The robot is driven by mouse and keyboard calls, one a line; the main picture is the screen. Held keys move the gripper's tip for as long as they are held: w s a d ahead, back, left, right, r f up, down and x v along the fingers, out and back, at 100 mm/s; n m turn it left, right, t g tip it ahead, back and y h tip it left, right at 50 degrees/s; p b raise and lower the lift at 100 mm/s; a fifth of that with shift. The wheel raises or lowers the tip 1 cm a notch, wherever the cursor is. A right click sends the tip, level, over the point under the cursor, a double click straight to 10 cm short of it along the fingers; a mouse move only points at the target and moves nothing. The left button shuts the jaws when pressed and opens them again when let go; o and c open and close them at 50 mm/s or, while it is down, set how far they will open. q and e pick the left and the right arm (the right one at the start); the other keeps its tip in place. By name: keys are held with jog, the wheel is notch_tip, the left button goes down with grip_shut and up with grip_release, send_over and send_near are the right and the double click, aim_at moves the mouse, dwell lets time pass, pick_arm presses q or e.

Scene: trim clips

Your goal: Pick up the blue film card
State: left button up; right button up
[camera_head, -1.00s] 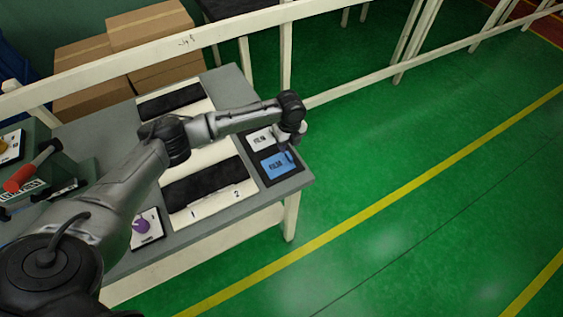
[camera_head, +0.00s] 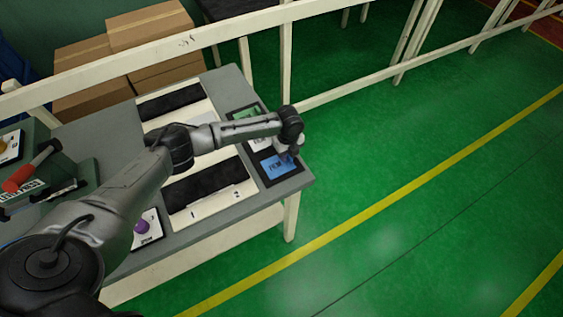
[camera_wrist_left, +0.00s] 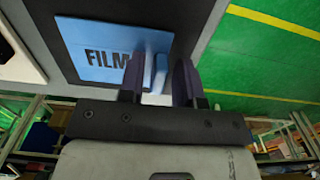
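The blue film card (camera_head: 275,168) lies in the near part of a dark tray (camera_head: 262,179) at the right end of the grey table. In the left wrist view the card (camera_wrist_left: 100,48) shows the letters "FILM", and a raised blue tab (camera_wrist_left: 160,73) stands at its right side. My left gripper (camera_head: 288,156) is low over the card's right side. In the wrist view the gripper (camera_wrist_left: 158,78) is open, with one finger on each side of the tab and gaps visible. The fingers hide the end of the lettering. My right gripper is not in view.
A white card (camera_head: 260,142) and a green card (camera_head: 244,112) lie farther back in the tray, partly behind my arm. A white panel with dark strips (camera_head: 203,182) is left of the tray. A purple knob (camera_head: 141,226) sits near the front edge. A white rail (camera_head: 330,95) runs behind.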

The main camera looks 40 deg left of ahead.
pick_arm(q)
grip_shut()
